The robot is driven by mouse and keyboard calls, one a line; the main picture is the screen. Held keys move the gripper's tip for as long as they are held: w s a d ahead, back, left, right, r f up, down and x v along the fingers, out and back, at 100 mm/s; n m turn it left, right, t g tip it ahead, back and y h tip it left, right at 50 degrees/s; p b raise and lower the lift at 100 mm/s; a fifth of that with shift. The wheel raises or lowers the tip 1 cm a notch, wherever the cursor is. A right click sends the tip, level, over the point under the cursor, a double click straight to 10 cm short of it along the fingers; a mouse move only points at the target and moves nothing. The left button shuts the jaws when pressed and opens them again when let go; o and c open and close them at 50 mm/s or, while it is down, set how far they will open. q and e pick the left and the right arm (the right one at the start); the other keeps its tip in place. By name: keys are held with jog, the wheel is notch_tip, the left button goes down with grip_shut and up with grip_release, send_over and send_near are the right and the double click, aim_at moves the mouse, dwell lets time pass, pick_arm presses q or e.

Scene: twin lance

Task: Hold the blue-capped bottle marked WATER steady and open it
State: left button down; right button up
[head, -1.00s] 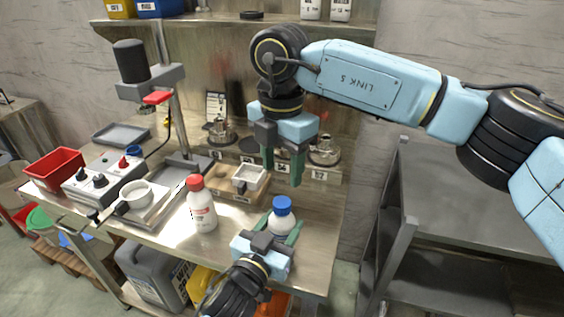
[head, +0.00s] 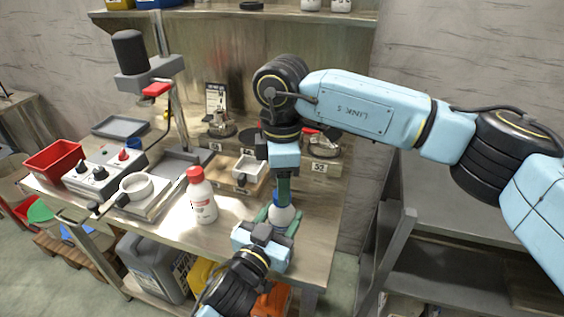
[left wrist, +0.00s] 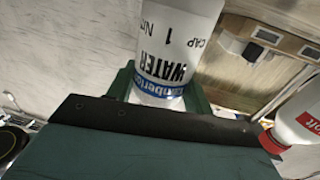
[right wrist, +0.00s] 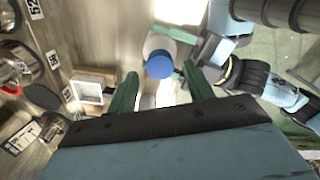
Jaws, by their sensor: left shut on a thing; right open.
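The white bottle marked WATER (left wrist: 165,55) stands upright on the bench with its label readable, upside down, in the left wrist view. Its blue cap (right wrist: 160,65) shows in the right wrist view. My left gripper (head: 275,222) is shut on the bottle's body from the front. My right gripper (right wrist: 160,88) is open and points down from above, its two green fingers on either side of the cap in that view. In the head view the right gripper's fingers hide much of the cap. I cannot tell whether they touch it.
A red-capped white bottle (head: 201,196) stands close by on the left. A control box (head: 103,174), a red bin (head: 54,161) and a press stand (head: 160,75) occupy the left of the bench.

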aim_at(282, 219)
jog(key=shift+f, duration=1.1)
